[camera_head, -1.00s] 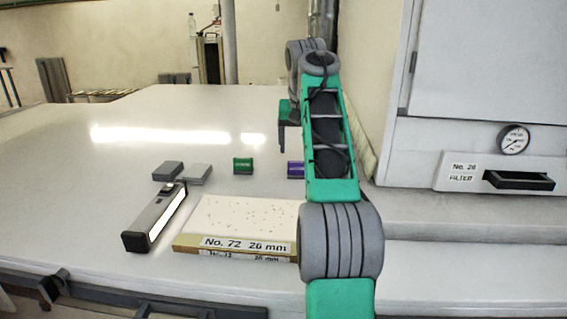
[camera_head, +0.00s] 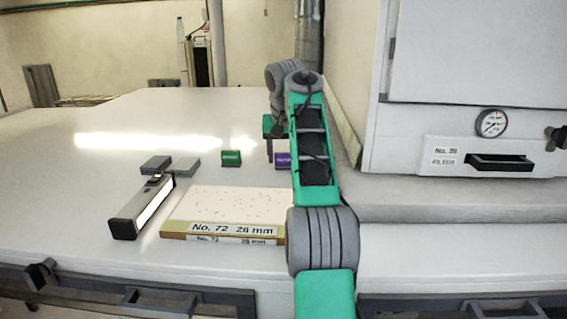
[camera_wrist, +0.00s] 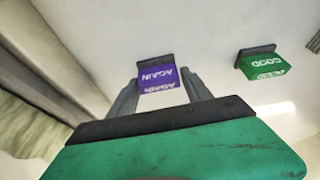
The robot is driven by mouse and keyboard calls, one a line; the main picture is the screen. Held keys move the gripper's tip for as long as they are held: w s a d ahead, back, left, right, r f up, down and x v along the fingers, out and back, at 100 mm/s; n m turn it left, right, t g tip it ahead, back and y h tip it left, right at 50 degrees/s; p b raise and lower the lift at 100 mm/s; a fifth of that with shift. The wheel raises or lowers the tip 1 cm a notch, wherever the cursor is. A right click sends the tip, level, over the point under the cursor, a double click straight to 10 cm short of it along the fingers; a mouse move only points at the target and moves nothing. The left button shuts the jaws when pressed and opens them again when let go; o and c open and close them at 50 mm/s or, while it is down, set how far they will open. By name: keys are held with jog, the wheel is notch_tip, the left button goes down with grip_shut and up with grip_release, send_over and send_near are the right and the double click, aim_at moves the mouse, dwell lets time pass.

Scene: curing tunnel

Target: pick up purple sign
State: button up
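The purple sign (camera_head: 282,160) stands on the white table, partly hidden by my arm in the head view. In the wrist view the purple sign (camera_wrist: 158,77) reads "AGAIN" upside down and has a dark base. My gripper (camera_wrist: 159,78) is open, with one dark finger on each side of the purple sign. I cannot tell whether the fingers touch it. In the head view my gripper (camera_head: 269,150) is low over the table at the sign's left edge.
A green sign (camera_head: 231,158) stands to the left; the wrist view shows it as "GOOD" (camera_wrist: 262,64). A speckled board (camera_head: 230,203) labelled "No. 72 26 mm", a grey bar-shaped device (camera_head: 140,208) and grey blocks (camera_head: 172,165) lie nearby. A cabinet (camera_head: 480,150) with a gauge stands right.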

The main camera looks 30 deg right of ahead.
jog(key=c, duration=1)
jog(key=shift+o, duration=0.2)
